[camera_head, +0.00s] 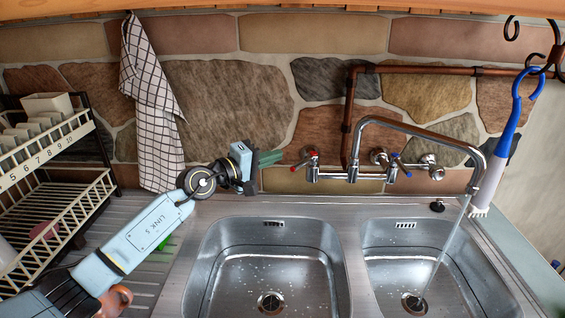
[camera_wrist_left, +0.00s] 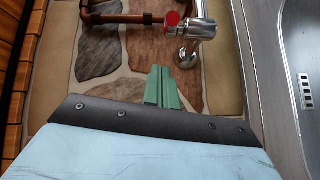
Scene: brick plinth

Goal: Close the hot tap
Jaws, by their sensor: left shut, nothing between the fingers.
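The hot tap (camera_head: 310,155) is the red-marked handle at the left end of the chrome wall mixer (camera_head: 350,173). The red-capped hot tap also shows in the left wrist view (camera_wrist_left: 174,22), ahead of my fingers and a little to the right. My left gripper (camera_head: 270,158) is shut and empty, with its green fingers pointing right towards the hot tap and a small gap between them. The fingers also show in the left wrist view (camera_wrist_left: 163,88). The blue-marked cold handle (camera_head: 396,162) is at the right. Water (camera_head: 450,245) runs from the spout into the right basin. My right gripper is not in view.
A double steel sink (camera_head: 353,265) lies below the mixer. A dish rack (camera_head: 50,150) stands at the left, and a checked towel (camera_head: 152,100) hangs on the stone wall. Copper pipes (camera_head: 420,70) run above the mixer. A blue-handled brush (camera_head: 515,110) hangs at the right.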

